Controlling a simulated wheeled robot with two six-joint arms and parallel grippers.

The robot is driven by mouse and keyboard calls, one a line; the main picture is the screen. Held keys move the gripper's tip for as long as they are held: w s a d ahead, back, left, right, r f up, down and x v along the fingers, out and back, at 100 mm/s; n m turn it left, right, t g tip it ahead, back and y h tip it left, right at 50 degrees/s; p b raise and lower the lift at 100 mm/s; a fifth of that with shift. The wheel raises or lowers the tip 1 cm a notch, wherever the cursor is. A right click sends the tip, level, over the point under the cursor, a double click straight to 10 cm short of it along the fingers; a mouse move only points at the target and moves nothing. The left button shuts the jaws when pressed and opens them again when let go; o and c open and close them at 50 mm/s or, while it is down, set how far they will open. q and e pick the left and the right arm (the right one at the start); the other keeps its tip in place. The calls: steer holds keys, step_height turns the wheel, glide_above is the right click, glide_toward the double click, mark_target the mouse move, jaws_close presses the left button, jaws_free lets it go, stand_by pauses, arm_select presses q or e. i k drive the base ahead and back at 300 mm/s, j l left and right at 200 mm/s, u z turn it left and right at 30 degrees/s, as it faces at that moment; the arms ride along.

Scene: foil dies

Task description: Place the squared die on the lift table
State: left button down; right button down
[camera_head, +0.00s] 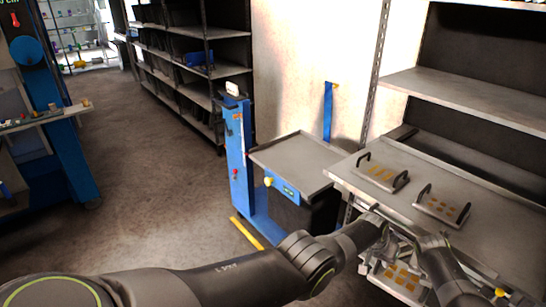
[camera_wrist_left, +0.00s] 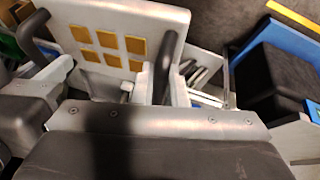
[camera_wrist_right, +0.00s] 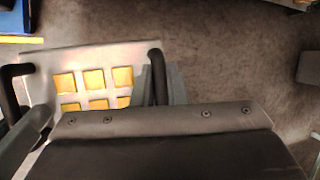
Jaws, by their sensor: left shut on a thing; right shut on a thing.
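The squared die (camera_head: 400,283) is a pale metal plate with several yellow square pads and two dark handles. It hangs in front of the shelf's edge, low in the head view. It also shows in the left wrist view (camera_wrist_left: 68,20) and the right wrist view (camera_wrist_right: 100,56). My left gripper (camera_head: 381,234) is shut on one handle. My right gripper (camera_head: 430,243) is shut on the other handle; its fingers are partly hidden. The lift table (camera_head: 305,152) has a bare grey top and a blue frame, and stands left of and beyond the die.
Two other handled dies, one left (camera_head: 381,171) and one right (camera_head: 442,206), rest on the grey shelf (camera_head: 480,215) beside the lift table. Dark racks (camera_head: 175,65) stand behind. A blue workstation (camera_head: 62,120) is at far left. The floor (camera_head: 150,190) between is open.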

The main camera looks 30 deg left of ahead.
mark_target(301, 159)
steer(key=i+j+u, duration=0.2)
steer(key=u, duration=0.2)
steer(key=i+j+u, duration=0.2)
steer(key=j+u, duration=0.25)
steer(key=i+j+u, duration=0.1)
steer(key=i+u, duration=0.3)
steer(key=i+j+u, duration=0.1)
steer(key=u, duration=0.3)
steer(key=i+j+z, duration=0.15)
steer(key=i, duration=0.25)
steer(key=i+z, duration=0.1)
steer(key=i, duration=0.35)
steer(key=i+j+z, duration=0.1)
steer(key=i+z, duration=0.3)
steer(key=i+j+z, duration=0.15)
steer(key=z, duration=0.3)
steer(key=i+j+z, duration=0.25)
steer(key=z, duration=0.15)
steer(key=i+j+z, duration=0.3)
steer(key=z, duration=0.15)
steer(key=j, duration=0.1)
